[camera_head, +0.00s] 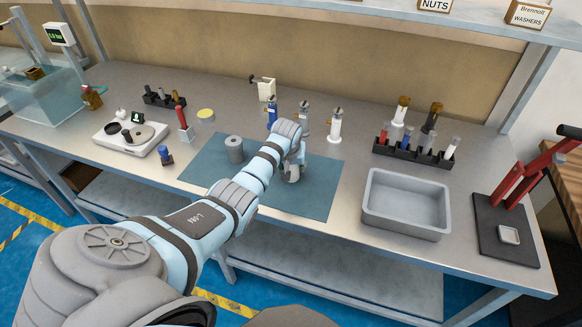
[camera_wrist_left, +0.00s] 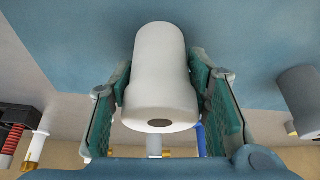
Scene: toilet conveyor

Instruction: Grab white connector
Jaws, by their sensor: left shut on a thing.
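A white cylindrical connector (camera_wrist_left: 157,75) with a dark hole in its near end sits between the green-padded fingers of my left gripper (camera_wrist_left: 170,88), which is shut on it. In the head view my left gripper (camera_head: 291,165) is over the blue-grey mat (camera_head: 310,195), and its arm and wrist largely hide the held part. A grey cylinder (camera_head: 235,150) stands on the mat to the left of the gripper; it also shows at the right edge of the left wrist view (camera_wrist_left: 302,95). My right gripper is not in view.
Blue (camera_head: 272,112), grey (camera_head: 304,118) and white (camera_head: 335,125) fittings stand behind the mat. A black rack (camera_head: 412,153) holds several parts. An empty grey tray (camera_head: 405,215) lies to the right, beside a red press (camera_head: 530,175). A scale-like device (camera_head: 130,138) is on the left.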

